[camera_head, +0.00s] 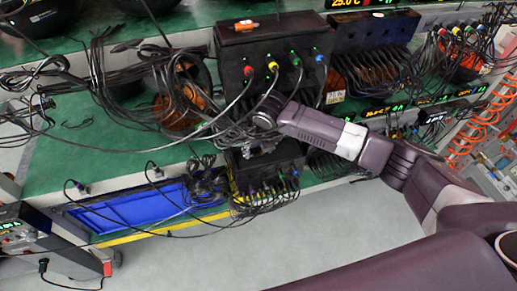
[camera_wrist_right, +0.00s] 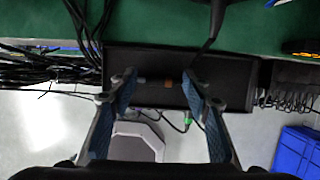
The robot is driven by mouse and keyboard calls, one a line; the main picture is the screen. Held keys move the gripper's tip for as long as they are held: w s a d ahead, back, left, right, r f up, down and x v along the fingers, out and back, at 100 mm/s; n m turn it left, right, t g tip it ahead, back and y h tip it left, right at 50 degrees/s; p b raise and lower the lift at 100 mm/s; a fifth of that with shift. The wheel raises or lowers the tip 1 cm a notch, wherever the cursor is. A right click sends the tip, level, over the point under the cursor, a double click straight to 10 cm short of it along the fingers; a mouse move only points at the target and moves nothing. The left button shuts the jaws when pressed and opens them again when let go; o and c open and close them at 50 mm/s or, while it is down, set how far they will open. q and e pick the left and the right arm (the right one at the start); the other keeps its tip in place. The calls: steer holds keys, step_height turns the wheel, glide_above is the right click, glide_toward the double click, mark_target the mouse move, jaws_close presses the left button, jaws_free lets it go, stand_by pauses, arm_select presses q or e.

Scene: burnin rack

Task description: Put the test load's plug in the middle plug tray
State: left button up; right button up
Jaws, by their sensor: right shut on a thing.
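My right gripper (camera_head: 262,150) reaches in from the right over the bench's front edge, by the lower black box. A dark cable runs up from near the right fingertip. I cannot tell which part is the middle plug tray. My left gripper is not in view.
A black box (camera_head: 290,50) with red, yellow, green and blue plugs stands on the green bench (camera_head: 70,165). Loose black cables crowd the bench around it. A lower black box (camera_head: 285,155) has several cabled plugs.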

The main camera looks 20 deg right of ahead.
steer(key=shift+f, duration=0.1)
steer(key=o, duration=0.8)
steer(key=shift+o, duration=0.2)
steer(key=shift+r, duration=0.4)
steer(key=b+v, duration=0.1)
steer(key=v, duration=0.3)
steer(key=shift+s+r, duration=0.15)
steer(key=shift+r, duration=0.2)
steer(key=s+b, duration=0.2)
steer(key=s, duration=1)
steer(key=shift+d+f, duration=0.2)
steer(key=shift+d, duration=0.05)
